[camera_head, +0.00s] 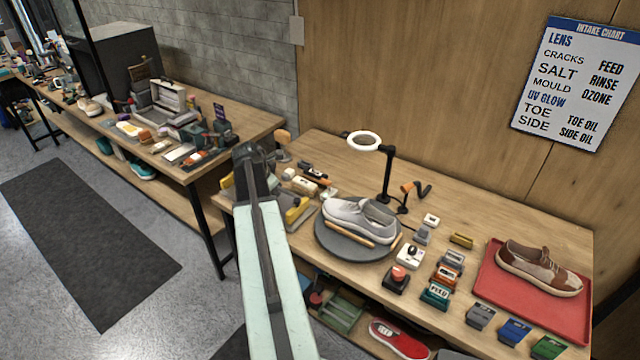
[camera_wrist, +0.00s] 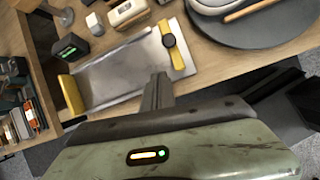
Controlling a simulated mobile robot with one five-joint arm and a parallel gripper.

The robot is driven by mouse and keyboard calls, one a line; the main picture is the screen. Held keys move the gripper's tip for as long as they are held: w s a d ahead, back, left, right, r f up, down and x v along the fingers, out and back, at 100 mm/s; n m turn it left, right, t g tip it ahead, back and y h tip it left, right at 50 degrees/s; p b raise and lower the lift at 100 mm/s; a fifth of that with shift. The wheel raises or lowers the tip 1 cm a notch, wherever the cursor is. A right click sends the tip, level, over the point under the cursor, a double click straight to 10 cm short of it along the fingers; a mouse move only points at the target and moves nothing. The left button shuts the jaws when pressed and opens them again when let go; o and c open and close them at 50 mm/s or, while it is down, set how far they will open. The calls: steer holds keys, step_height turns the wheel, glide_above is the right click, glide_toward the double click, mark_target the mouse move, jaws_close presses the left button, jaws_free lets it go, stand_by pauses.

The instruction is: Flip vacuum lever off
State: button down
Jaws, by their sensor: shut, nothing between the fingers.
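A grey metal plate (camera_wrist: 120,72) with yellow bars at its two ends lies at the table's front-left edge. I cannot tell whether this knob is part of the vacuum lever, and no other lever shows clearly. My gripper (camera_wrist: 158,78) is shut and empty, its fingertips over the plate's near edge, below the knob in the picture. I cannot tell if it touches. In the head view my gripper (camera_head: 254,152) hides part of the plate and its left yellow bar.
A grey turntable (camera_head: 340,243) with a grey-white sneaker (camera_head: 352,212) stands right of the plate. Beside it are a ring lamp (camera_head: 364,141) and several small boxes. A red tray (camera_head: 500,290) holds a brown sneaker (camera_head: 540,268). A dark box with a green display (camera_wrist: 70,47) stands behind the plate.

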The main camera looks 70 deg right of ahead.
steer(key=s+d+r+n+g, duration=0.1)
steer(key=s+d+n, duration=0.1)
steer(key=s+d, duration=0.5)
steer(key=shift+s+d+h, duration=0.3)
steer(key=shift+s+d, duration=0.05)
steer(key=shift+s, duration=0.65)
steer(key=s+d+f+b, duration=0.2)
steer(key=d+f+b, duration=0.5)
steer(key=d, duration=0.1)
steer(key=shift+d+f, duration=0.25)
